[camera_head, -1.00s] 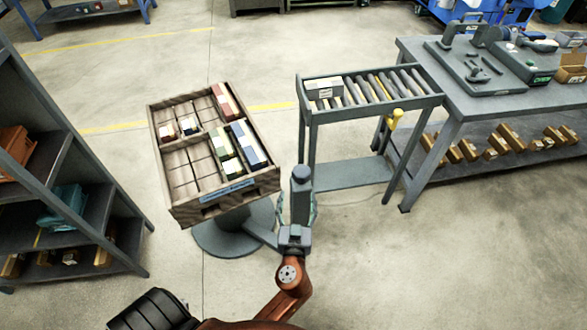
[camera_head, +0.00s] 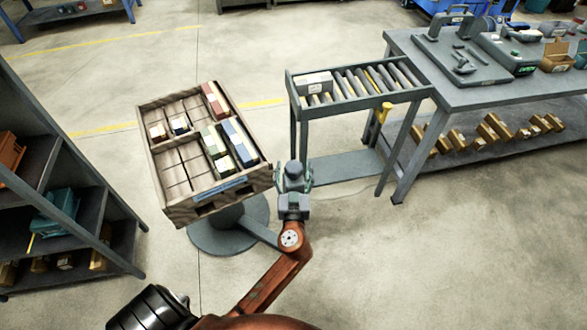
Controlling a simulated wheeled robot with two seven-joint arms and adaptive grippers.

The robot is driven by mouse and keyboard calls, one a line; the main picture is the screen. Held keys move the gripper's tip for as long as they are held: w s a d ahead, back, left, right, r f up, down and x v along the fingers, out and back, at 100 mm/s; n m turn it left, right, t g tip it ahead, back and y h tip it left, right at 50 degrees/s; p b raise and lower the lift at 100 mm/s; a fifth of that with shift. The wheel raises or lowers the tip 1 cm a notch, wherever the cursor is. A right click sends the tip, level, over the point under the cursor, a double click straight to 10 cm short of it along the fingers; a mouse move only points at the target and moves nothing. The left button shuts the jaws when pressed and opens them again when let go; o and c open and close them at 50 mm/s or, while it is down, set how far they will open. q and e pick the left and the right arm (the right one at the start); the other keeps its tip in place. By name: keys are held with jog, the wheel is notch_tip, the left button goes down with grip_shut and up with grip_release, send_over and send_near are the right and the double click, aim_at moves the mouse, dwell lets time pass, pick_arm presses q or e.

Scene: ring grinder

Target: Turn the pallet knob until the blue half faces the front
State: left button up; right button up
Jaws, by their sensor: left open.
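The pallet (camera_head: 192,212) is a wooden tray on a grey round pedestal (camera_head: 222,240). It sits at an angle, one corner toward me, with a blue strip (camera_head: 221,187) on its front wall. Red boxes (camera_head: 214,100) are at its far right, green boxes (camera_head: 214,143) and blue boxes (camera_head: 240,142) at its near right. The knob (camera_head: 292,170) is a grey round-topped piece right of the pallet. My left gripper (camera_head: 293,184) is open, with its fingers at the knob's sides; whether they touch it is unclear. My right gripper is not in view.
A roller conveyor (camera_head: 305,112) with a pale box stands behind and right of the knob. A workbench (camera_head: 465,95) is at the right, and a grey shelf (camera_head: 95,235) at the left. The floor at the front right is clear.

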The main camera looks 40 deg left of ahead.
pick_arm(q)
jog(key=c, duration=1.2)
